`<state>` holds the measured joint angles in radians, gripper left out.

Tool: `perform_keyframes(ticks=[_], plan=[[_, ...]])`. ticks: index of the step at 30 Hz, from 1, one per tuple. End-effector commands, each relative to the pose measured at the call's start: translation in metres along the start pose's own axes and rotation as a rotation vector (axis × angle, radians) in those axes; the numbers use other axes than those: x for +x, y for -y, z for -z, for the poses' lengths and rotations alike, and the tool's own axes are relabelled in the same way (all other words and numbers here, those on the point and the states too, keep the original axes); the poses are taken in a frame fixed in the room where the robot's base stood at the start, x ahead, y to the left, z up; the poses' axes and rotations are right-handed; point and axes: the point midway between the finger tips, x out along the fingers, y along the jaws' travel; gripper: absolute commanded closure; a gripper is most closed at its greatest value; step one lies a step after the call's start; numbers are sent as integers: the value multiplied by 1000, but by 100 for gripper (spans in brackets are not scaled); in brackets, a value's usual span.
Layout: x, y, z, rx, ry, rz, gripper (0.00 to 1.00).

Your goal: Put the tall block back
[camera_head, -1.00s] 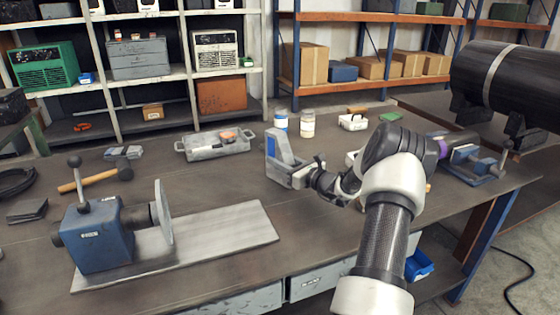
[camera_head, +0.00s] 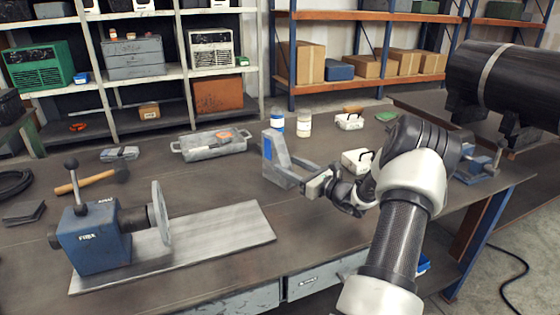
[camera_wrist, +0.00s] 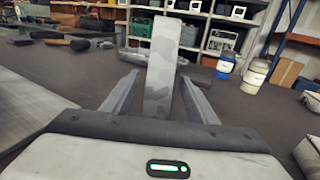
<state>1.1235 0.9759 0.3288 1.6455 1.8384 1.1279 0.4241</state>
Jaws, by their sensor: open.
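The tall block (camera_head: 280,150) stands upright on the workbench in the head view, grey with a blue patch on its left face. In the wrist view the tall block (camera_wrist: 161,65) rises straight ahead, mottled grey. My gripper (camera_head: 283,174) is open and low over the bench, to the right of the block. In the wrist view its fingers (camera_wrist: 160,84) lie left and right of the block, with a gap on each side. The block's foot is partly hidden by the fingers in the head view and by the gripper body in the wrist view.
A blue clamp fixture (camera_head: 92,235) with a flange disc and pale plate (camera_head: 225,228) is at left. A hammer (camera_head: 92,178), tray (camera_head: 212,146), two jars (camera_head: 304,125) and white boxes (camera_head: 357,160) lie around. A large black pipe (camera_head: 505,78) is at right. Bench between plate and block is clear.

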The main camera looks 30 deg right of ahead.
Motion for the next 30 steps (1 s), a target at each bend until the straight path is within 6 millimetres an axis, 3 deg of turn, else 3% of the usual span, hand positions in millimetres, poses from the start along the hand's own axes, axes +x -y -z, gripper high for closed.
perform_keyframes(ticks=[4,10,30], plan=[[-30,1,-1,1,-1,2,47],[-51,0,0,0,0,0,47],[-53,-3,-1,-6,-3,-8,47]])
